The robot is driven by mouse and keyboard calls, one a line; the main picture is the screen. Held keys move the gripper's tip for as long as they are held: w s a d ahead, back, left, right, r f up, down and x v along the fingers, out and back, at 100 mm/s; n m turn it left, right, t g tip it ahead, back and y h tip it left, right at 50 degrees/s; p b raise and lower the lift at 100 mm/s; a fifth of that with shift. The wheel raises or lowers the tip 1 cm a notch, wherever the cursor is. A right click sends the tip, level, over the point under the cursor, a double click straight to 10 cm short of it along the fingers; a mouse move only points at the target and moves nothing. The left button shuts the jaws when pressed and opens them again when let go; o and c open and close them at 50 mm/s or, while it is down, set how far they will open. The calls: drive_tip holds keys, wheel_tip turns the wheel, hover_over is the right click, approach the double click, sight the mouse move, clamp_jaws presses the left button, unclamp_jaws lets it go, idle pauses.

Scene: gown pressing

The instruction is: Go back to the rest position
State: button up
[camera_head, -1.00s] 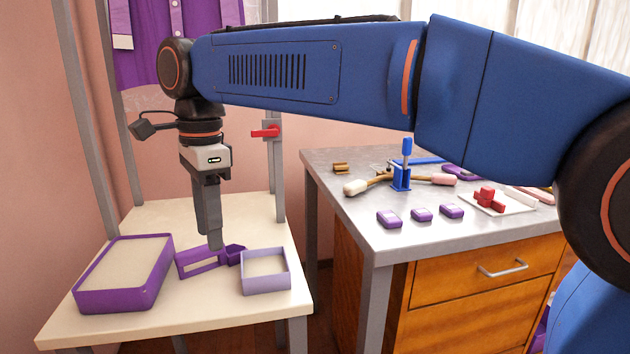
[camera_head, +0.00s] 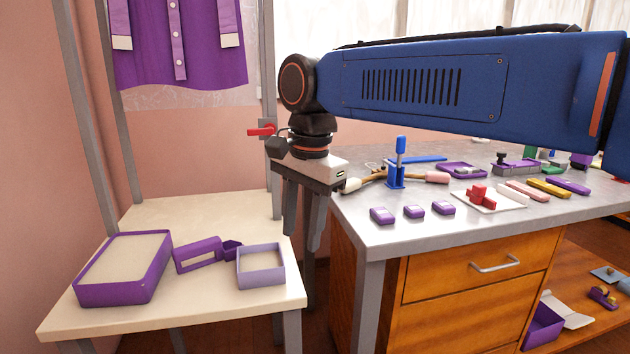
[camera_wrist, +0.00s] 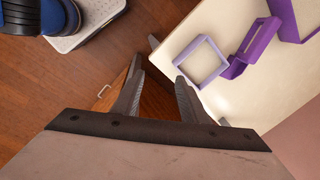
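My gripper (camera_head: 304,215) hangs pointing down in the head view, over the gap between the cream table (camera_head: 150,322) and the metal-topped workbench (camera_head: 390,235). Its two fingers are apart with nothing between them. In the wrist view my gripper (camera_wrist: 158,75) also shows its fingers spread, with the wooden floor and a drawer front beneath. My arm reaches in from the right across the upper part of the head view.
A large purple tray (camera_head: 123,268), a purple frame-like holder (camera_head: 198,254) and a lilac square box (camera_head: 260,266) sit on the cream table. Several purple blocks (camera_head: 414,211) and a blue stand (camera_head: 397,175) are on the workbench. A purple gown (camera_head: 180,45) hangs behind.

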drive_tip(key=d+f, duration=0.1)
drive_tip(key=d, duration=0.3)
drive_tip(key=s+d+f+n, duration=0.1)
drive_tip(key=d, duration=0.3)
drive_tip(key=d+f+n+t, duration=0.1)
drive_tip(key=d, duration=0.2)
drive_tip(key=shift+s+d+f, duration=0.2)
drive_tip(key=shift+s+d, duration=0.05)
drive_tip(key=shift+d, duration=0.15)
drive_tip(key=s+d+f+n+t, duration=0.1)
drive_tip(key=s+d+f+n, duration=0.2)
drive_tip(key=s+d+f, duration=0.3)
drive_tip(key=s+d+f+n+t+h, duration=0.1)
drive_tip(key=s+d+f+n+t, duration=0.1)
drive_tip(key=s+d+f, duration=0.4)
drive_tip(key=d+f+n, duration=0.1)
drive_tip(key=d+f, duration=0.3)
drive_tip(key=d, duration=0.3)
drive_tip(key=shift+s+d, duration=0.3)
drive_tip(key=shift+s, duration=0.1)
